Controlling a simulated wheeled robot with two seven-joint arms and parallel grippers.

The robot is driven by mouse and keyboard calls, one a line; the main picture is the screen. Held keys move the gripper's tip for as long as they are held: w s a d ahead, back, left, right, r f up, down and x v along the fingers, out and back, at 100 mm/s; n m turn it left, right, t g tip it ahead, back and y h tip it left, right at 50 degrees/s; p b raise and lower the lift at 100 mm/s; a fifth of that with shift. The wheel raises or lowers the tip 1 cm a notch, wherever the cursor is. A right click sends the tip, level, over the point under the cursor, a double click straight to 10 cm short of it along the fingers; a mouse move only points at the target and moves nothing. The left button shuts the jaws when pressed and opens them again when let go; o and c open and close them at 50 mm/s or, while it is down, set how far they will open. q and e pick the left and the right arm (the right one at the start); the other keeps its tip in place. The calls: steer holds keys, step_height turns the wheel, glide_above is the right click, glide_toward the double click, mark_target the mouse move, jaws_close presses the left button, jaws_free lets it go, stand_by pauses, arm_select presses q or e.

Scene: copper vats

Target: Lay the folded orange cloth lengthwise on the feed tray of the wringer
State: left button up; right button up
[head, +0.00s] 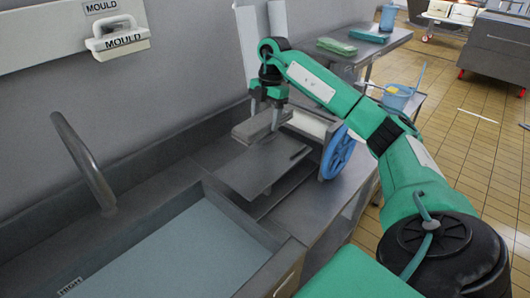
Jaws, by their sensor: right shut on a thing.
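The wringer has a pale roller (308,122), a blue hand wheel (340,153) on its right side, and a flat grey feed tray (250,172) sloping toward the sink. My right gripper (266,112) points down at the far end of the tray. It is shut on a long, flat grey thing (250,128), which lies level at or just above the tray's far end; I cannot tell whether it touches. I see nothing orange, and cannot tell whether this grey thing is the folded cloth. My left gripper is out of view.
A sink (170,250) with a curved tap (85,165) is at the front left. A side table at the back holds a green folded cloth (337,46) and a teal one (369,34). A blue bucket (397,97) stands right of the wringer.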

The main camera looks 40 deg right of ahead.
steer(key=p, duration=0.1)
glide_above(264, 161)
steer(key=f, duration=0.8)
steer(key=shift+w+d+f, duration=0.1)
steer(key=shift+d+f, duration=0.2)
steer(key=shift+f, duration=0.1)
step_height(264, 161, down, 4)
steer(key=shift+r+p, duration=0.1)
steer(key=shift+p, duration=0.55)
steer(key=shift+f, duration=0.25)
steer(key=o, duration=1.6)
steer(key=shift+f, duration=0.1)
steer(key=r+b, duration=0.1)
steer(key=r, duration=0.3)
steer(key=d+r+b, duration=0.1)
steer(key=r, duration=0.3)
steer(key=d+r+b, duration=0.1)
steer(key=r, duration=0.3)
steer(key=shift+d, duration=0.1)
